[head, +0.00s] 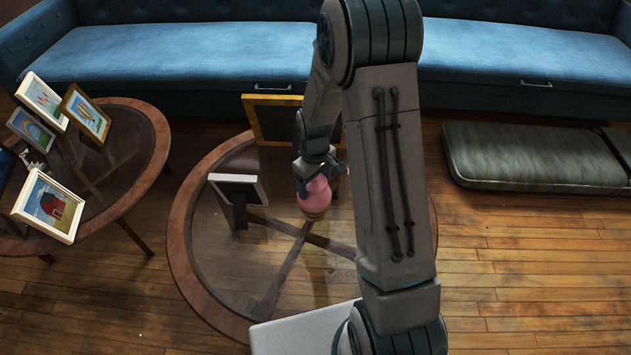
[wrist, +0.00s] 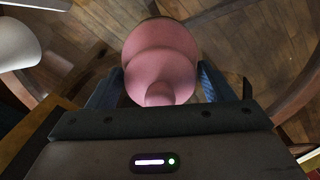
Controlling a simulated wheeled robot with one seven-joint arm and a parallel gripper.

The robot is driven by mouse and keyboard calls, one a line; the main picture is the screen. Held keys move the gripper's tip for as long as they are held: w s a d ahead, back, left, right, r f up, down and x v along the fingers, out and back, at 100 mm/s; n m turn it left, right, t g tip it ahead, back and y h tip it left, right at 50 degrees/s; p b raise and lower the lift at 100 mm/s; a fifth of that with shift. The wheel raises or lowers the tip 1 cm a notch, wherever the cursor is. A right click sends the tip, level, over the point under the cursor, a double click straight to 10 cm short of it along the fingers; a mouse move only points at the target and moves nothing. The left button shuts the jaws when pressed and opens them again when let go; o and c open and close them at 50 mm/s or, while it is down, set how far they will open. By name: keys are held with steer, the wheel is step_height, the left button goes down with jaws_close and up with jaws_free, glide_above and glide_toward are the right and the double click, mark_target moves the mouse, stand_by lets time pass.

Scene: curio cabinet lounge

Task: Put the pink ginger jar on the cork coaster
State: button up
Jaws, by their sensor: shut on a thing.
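The pink ginger jar (head: 314,197) hangs from my gripper (head: 319,178) over the round glass-topped table with a wooden rim (head: 181,243). In the wrist view the jar (wrist: 162,60) sits between my two fingers (wrist: 158,88), its knobbed top toward the camera. My gripper is shut on it. The jar looks held above the glass, though the exact gap is hard to tell. I cannot make out the cork coaster in either view; my arm hides part of the table.
A white frame (head: 239,187) and a yellow frame (head: 253,122) stand near the jar on the round table. A second table (head: 158,150) at left carries several pictures. A blue sofa (head: 190,62) lies behind, and a grey cushion (head: 530,157) lies on the floor at right.

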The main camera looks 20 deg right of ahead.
steer(key=shift+f, duration=0.1)
steer(key=o, duration=1.4)
step_height(320, 180, up, 12)
steer(key=p, duration=0.3)
steer(key=shift+s+r, duration=0.1)
steer(key=shift+r, duration=0.15)
steer(key=shift+s+d+r+m+t, duration=0.2)
steer(key=shift+s+r+m, duration=0.85)
steer(key=shift+s+r, duration=1.65)
steer(key=shift+s+a+r+m+t, duration=0.2)
steer(key=shift+s+r+m, duration=0.95)
steer(key=shift+s, duration=2.95)
steer(key=shift+s+d+r+m+t, duration=0.25)
steer(key=shift+s+r+m, duration=0.65)
steer(key=shift+s+r, duration=1.85)
steer(key=shift+s+f, duration=0.6)
steer(key=shift+f, duration=0.1)
